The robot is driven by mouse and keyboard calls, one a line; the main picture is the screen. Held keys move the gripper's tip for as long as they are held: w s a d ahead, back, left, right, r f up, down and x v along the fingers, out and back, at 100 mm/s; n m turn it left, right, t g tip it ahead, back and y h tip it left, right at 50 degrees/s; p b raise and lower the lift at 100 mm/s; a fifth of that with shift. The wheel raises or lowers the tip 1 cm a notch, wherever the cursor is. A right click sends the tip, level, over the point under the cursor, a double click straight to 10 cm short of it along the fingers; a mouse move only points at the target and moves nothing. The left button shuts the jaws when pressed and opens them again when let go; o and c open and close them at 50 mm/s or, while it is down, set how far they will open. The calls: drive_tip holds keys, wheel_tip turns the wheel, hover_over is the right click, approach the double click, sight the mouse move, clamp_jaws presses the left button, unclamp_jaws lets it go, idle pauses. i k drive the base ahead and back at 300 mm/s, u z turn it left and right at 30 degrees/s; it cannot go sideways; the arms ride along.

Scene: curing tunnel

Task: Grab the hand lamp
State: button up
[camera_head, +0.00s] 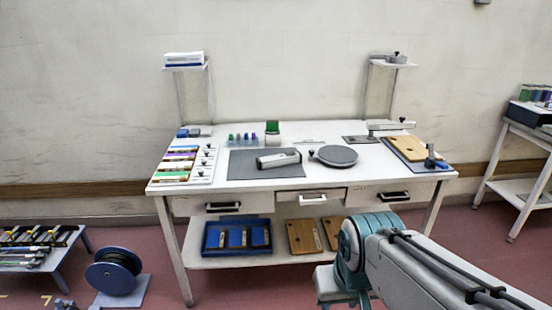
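A pale, elongated object with a dark end, which looks like the hand lamp (278,160), lies on a dark grey mat (243,166) in the middle of the white workbench. It lies on its side, and nothing touches it from above. My arm comes in from the lower right, in front of the bench, and its teal joint is below the bench top, well apart from the lamp. The end of my arm is hidden or cut off at the lower edge, so my gripper does not show.
A dark round plate (336,155) with a knob sits just right of the lamp. A green-topped jar (272,132) and small coloured bottles stand behind. A sample rack (203,163) is at left, a wooden board (408,148) at right. A cable reel (112,275) stands on the floor.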

sight(270, 162)
drive_tip(key=u, duration=0.05)
drive_tip(key=i, duration=2.25)
drive_tip(key=z, duration=0.05)
